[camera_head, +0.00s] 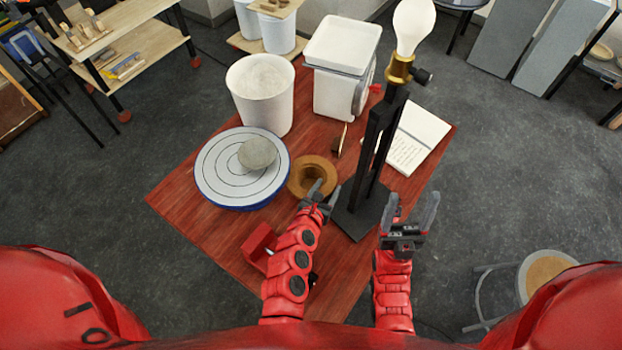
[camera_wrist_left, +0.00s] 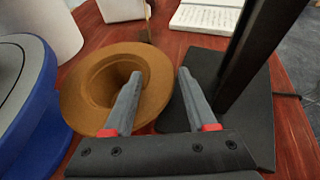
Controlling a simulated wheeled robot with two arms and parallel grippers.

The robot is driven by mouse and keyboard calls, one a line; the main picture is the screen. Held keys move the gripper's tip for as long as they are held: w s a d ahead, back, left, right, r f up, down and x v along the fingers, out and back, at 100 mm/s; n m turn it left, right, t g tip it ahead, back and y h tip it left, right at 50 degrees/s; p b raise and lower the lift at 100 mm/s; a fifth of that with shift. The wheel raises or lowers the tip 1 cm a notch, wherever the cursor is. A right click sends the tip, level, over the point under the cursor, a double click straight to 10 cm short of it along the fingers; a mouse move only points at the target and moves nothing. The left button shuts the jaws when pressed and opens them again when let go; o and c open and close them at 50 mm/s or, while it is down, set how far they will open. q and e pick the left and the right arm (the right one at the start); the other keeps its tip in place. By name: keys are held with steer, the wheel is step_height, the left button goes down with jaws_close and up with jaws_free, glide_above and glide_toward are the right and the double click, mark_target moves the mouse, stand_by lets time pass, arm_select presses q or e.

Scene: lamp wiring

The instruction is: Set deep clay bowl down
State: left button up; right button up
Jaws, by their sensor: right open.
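The deep clay bowl (camera_head: 301,179) is brown with a wide flared rim and appears to stand upright on the red table, between the banded wheel and the black lamp stand. It also shows in the left wrist view (camera_wrist_left: 85,92). My left gripper (camera_head: 325,192) is open at the bowl's near right side. In the left wrist view, one finger overlaps the bowl's opening and the other is to the right of its rim, with a gap between them. I cannot tell if either finger touches it. My right gripper (camera_head: 412,210) is open and empty, right of the lamp stand.
The lamp stand (camera_head: 368,165) with a bulb rises close right of my left gripper. The wheel (camera_head: 215,175) carries a grey clay lump (camera_head: 257,152). A white bucket (camera_head: 262,95), a scale (camera_head: 340,60) and an open notebook (camera_head: 415,140) stand behind. A red block (camera_head: 260,243) is in front.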

arm_select(q)
steer(key=shift+w+d+f, duration=0.1)
steer(key=shift+w+f, duration=0.05)
steer(key=c, duration=0.5)
jaws_close()
steer(key=shift+r+b, duration=0.45)
steer(key=shift+b, duration=0.1)
steer(key=d, duration=0.1)
steer(key=d+b, duration=0.1)
steer(key=d, duration=0.2)
steer(key=shift+s+d, duration=0.1)
steer(key=shift+s, duration=0.15)
step_height(320, 180, up, 14)
steer(key=p, duration=0.4)
steer(key=shift+p, duration=0.3)
